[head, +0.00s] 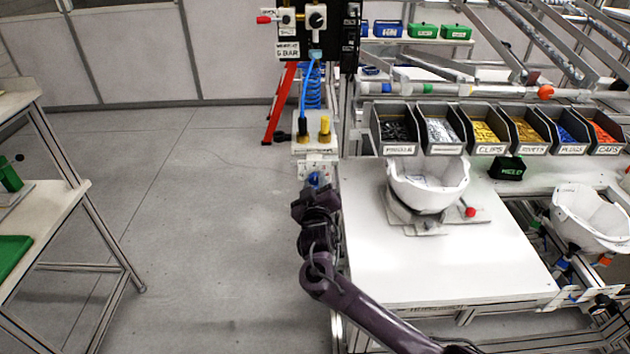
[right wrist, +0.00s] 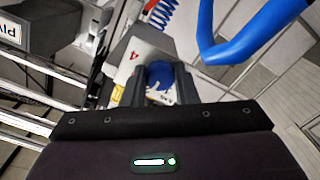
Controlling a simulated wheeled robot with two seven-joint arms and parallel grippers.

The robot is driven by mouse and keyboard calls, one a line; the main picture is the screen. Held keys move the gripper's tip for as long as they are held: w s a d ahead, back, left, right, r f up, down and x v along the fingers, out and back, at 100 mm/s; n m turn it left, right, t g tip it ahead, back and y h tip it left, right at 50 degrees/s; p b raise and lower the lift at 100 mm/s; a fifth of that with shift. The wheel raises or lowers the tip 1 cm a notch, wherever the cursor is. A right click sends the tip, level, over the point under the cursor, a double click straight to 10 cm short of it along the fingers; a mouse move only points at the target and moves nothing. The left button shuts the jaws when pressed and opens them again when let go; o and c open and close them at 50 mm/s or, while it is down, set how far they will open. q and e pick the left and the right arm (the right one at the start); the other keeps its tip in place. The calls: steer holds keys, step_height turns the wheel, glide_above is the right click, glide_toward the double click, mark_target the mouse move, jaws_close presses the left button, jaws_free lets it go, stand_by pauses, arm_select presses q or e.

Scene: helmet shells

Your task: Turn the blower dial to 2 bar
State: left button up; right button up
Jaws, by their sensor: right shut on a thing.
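The blue dial (head: 314,179) is on the front of a small white panel (head: 318,165) at the left end of the workbench. My right gripper (head: 316,189) reaches up to it from below in the head view. In the right wrist view the gripper's dark fingers (right wrist: 158,85) are shut on the blue dial (right wrist: 160,72), one on each side. A red mark like a 4 shows on the white panel (right wrist: 128,66) beside the dial. The rest of the scale and any pointer are hidden or too small to read. My left gripper is not in view.
A yellow item (head: 325,125) and a black-tipped blue hose (head: 306,90) stand above the panel. The hose looms close in the wrist view (right wrist: 225,48). A white helmet shell (head: 428,183) sits on the workbench (head: 440,275) to the right.

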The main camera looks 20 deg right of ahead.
steer(key=shift+n, duration=0.6)
steer(key=o, duration=1)
steer(key=shift+s+a+f, duration=0.15)
steer(key=shift+s+a, duration=0.05)
steer(key=shift+s, duration=0.35)
steer(key=b+v, duration=0.2)
steer(key=v, duration=0.4)
steer(key=shift+s, duration=0.35)
